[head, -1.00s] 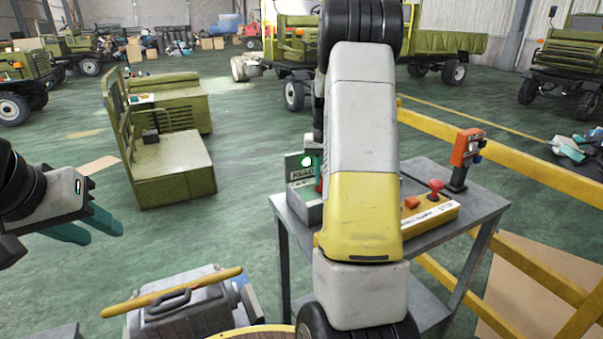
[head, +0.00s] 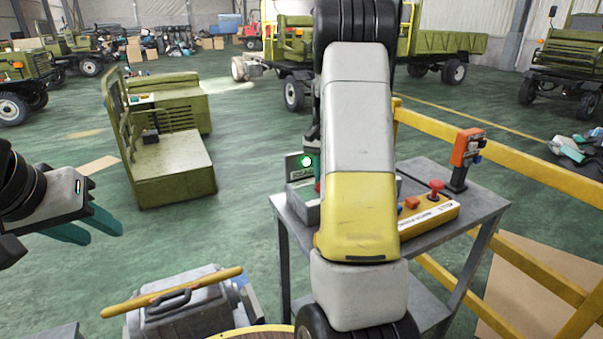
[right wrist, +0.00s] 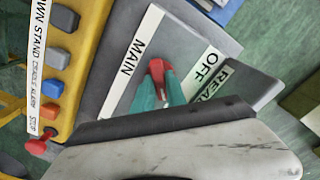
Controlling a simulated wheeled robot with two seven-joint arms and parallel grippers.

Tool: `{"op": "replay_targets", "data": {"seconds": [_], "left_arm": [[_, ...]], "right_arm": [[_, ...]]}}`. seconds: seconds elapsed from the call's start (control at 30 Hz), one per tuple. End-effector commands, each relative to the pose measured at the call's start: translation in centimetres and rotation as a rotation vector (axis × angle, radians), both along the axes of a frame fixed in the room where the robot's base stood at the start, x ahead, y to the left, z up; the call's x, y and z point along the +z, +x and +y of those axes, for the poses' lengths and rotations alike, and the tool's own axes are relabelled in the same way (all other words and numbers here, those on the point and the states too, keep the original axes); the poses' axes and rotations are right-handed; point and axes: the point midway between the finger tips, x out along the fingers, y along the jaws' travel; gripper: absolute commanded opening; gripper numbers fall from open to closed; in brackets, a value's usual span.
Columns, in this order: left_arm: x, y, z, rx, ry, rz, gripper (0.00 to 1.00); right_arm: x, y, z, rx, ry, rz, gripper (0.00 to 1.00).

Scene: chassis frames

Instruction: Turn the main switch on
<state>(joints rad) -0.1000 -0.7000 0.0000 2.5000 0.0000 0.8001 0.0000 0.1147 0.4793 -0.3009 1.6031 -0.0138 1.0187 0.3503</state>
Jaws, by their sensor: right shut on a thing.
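The main switch (right wrist: 157,66) has a red handle on a grey box beside a white MAIN label (right wrist: 138,50). An OFF label (right wrist: 208,65) is on the box's other side. My right gripper (right wrist: 159,86) is shut on the red handle, with teal fingers on both sides of it. In the head view my right arm hides most of the box (head: 305,212) and the gripper. A green lamp (head: 306,160) glows on the READY plate (head: 300,174) behind the box. My left gripper (head: 100,232) is open and empty over the floor at left.
The box stands on a grey metal table (head: 480,205). A yellow button panel (head: 432,215) with a red stop button (head: 436,187) is to its right, and an orange device (head: 466,148) stands at the corner. Yellow rails (head: 530,165) run along the right. A grey case (head: 185,305) is at the lower left.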

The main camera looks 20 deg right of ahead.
Motion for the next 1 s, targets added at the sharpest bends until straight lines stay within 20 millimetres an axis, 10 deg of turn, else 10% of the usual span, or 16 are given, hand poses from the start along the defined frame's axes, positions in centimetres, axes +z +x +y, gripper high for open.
{"op": "replay_targets", "data": {"seconds": [0.1, 0.13, 0.23, 0.57, 1.0], "left_arm": [[0.0, 0.0, 0.0, 0.0, 0.0, 0.0, 0.36], [0.0, 0.0, 0.0, 0.0, 0.0, 0.0, 0.36], [0.0, 0.0, 0.0, 0.0, 0.0, 0.0, 0.36], [0.0, 0.0, 0.0, 0.0, 0.0, 0.0, 0.36], [0.0, 0.0, 0.0, 0.0, 0.0, 0.0, 0.36]], "right_arm": [[0.1, 0.1, 0.0, -0.002, 0.0, -0.005, 0.0], [0.1, 0.1, 0.0, -0.002, 0.0, -0.005, 0.22], [0.1, 0.1, 0.0, -0.001, 0.0, -0.004, 0.38], [0.3, 0.1, 0.0, 0.0, -0.001, -0.002, 0.38], [6.7, 0.1, -0.1, 0.0, -0.001, -0.004, 0.38]]}}
